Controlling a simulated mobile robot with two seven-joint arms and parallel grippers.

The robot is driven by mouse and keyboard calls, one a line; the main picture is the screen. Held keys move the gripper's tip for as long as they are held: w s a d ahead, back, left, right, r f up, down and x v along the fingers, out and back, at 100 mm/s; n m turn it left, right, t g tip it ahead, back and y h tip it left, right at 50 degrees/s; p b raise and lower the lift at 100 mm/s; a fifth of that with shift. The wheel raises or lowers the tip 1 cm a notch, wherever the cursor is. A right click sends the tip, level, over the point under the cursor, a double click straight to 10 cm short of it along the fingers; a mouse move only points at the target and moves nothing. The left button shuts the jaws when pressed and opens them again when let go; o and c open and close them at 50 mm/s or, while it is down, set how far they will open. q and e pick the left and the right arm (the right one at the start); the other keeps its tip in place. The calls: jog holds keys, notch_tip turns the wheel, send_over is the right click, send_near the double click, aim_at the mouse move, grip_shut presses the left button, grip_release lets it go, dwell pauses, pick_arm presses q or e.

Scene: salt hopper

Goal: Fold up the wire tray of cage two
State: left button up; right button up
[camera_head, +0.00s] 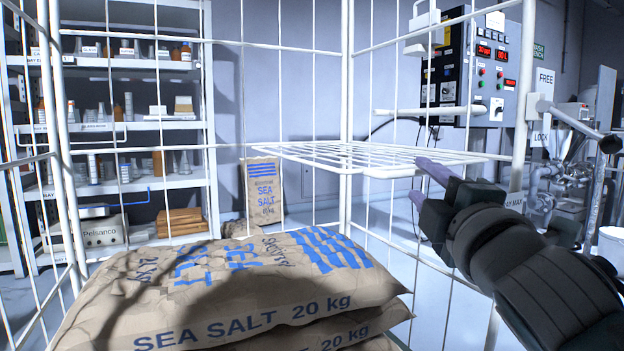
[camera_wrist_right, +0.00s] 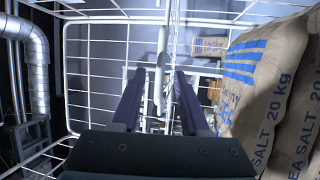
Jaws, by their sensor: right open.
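The wire tray (camera_head: 400,160) is a white wire grid with rounded corners. It sticks out roughly level inside the white wire cage (camera_head: 347,75), above the salt sacks. My right gripper (camera_head: 426,182) is open at the tray's near right edge, one finger above the other. I cannot tell whether it touches the wire. In the right wrist view its two fingers (camera_wrist_right: 162,100) stand apart, with white wire between and beyond them; which wires are the tray is unclear. My left gripper is not in view.
Brown sea salt sacks (camera_head: 235,285) lie stacked in the cage below the tray. Another sack (camera_head: 264,190) stands behind. A shelf unit (camera_head: 110,135) is at back left, and a control panel (camera_head: 470,75) at back right. A FREE/LOCK sign (camera_head: 543,85) hangs by the cage's right post.

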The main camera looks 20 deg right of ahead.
aim_at(413, 173)
jog(key=b+x, duration=0.1)
jog(key=x, duration=0.4)
jog(key=shift+s, duration=0.1)
grip_shut()
dwell(1.3)
